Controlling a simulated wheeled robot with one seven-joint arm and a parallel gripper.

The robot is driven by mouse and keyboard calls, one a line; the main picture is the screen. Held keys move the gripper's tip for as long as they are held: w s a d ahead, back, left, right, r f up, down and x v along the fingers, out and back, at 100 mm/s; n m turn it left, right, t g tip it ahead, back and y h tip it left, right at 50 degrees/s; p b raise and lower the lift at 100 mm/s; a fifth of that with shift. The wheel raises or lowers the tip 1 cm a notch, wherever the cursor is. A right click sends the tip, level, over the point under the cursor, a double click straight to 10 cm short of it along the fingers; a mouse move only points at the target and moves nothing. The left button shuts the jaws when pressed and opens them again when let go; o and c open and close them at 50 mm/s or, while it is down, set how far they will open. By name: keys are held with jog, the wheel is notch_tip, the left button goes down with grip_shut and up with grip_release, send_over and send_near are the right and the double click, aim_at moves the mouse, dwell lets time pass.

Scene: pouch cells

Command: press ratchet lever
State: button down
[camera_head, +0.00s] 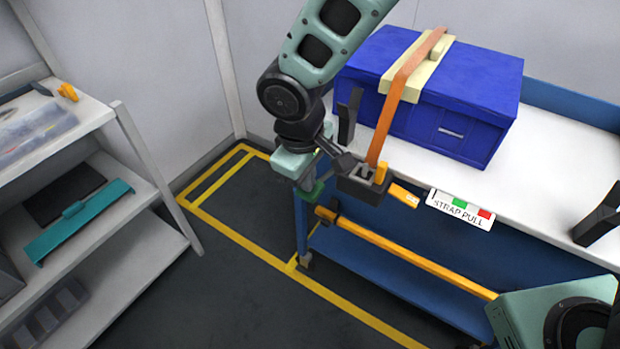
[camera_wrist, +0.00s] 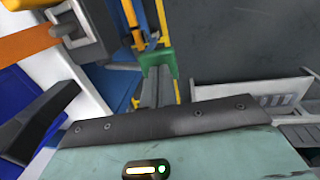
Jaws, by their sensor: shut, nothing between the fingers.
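The ratchet (camera_head: 362,186) is a dark metal buckle at the cart top's front edge, with the orange strap (camera_head: 393,100) running into it. Its orange-yellow lever (camera_head: 403,195) sticks out to the right, with a pale label near its end. My gripper (camera_head: 314,192) is shut and empty, pointing down just left of the ratchet and apart from the lever. In the wrist view, the shut fingers (camera_wrist: 158,70) end in green, and the ratchet (camera_wrist: 88,32) shows at the upper left with the strap (camera_wrist: 25,43). I cannot clearly make out the lever there.
The strap crosses a blue case (camera_head: 455,95) and a cream block (camera_head: 425,72) on the white-topped cart. Dark upright brackets (camera_head: 348,115) stand on the cart top. A "STRAP PULL" sign (camera_head: 460,209) hangs at the edge. Shelves (camera_head: 150,165) stand left; floor between is clear.

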aim_at(303, 195)
jog(key=f+b, duration=0.1)
jog(key=f+t+h+b, duration=0.1)
jog(key=b, duration=0.1)
jog(key=s+a+f+t+b, duration=0.1)
jog(key=b, duration=0.1)
jog(key=shift+f, duration=0.2)
jog(key=t+h+b, duration=0.1)
jog(key=b, duration=0.1)
jog(key=f+t+h+b, duration=0.1)
jog(key=b, duration=0.1)
jog(key=shift+s+f, duration=0.15)
jog(key=shift+f, duration=0.15)
jog(key=shift+r+p, duration=0.6)
jog(key=shift+r, duration=0.3)
